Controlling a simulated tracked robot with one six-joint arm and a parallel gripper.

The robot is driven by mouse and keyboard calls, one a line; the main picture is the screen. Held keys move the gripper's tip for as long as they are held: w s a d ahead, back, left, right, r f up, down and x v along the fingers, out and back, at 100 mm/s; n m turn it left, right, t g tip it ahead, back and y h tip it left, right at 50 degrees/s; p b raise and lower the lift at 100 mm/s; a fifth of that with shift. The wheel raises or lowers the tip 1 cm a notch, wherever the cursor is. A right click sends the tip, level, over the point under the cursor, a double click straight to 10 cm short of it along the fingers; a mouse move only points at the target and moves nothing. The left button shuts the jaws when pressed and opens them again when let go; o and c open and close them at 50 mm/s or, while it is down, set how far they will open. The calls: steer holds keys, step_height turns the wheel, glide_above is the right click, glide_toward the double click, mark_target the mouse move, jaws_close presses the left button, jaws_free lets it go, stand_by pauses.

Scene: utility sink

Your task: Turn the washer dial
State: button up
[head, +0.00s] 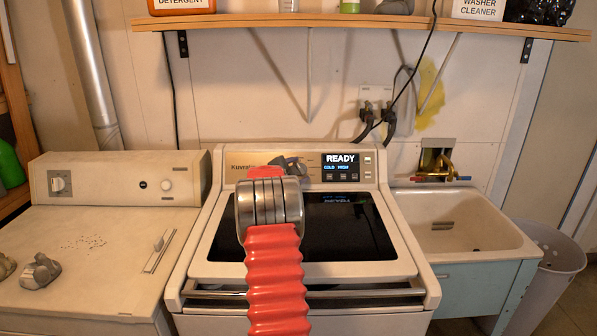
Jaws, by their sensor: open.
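The washer (408,268) stands in the middle, white with a dark glass lid. Its rear control panel (228,178) has a lit display (341,168) reading READY, COLD and HIGH, with small buttons beside it. My red arm with its metal collar rises in front of the washer. The dark grey jaws of my gripper (288,164) show just above the collar, in front of the panel left of the display. The gripper is open. The washer dial is not clearly visible; my arm and gripper cover that part of the panel. I cannot tell whether the jaws touch or surround it.
An older white machine (105,225) with its own knobs stands on the left, with grey objects on top. A utility sink (460,230) with a brass faucet is on the right, beside a bin (553,270). A wooden shelf (350,20) with bottles hangs above; a cable dangles from it.

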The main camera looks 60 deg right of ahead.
steer(key=shift+c, duration=0.6)
steer(key=c, duration=0.9)
steer(key=shift+c, duration=0.2)
steer(key=shift+s+n, duration=0.1)
steer(key=shift+n, duration=0.2)
steer(key=shift+n+t+h, duration=0.3)
steer(key=shift+n+t, duration=0.1)
steer(key=shift+n, duration=0.3)
steer(key=shift+f, duration=0.1)
steer(key=o, duration=1.1)
steer(key=shift+c, duration=0.2)
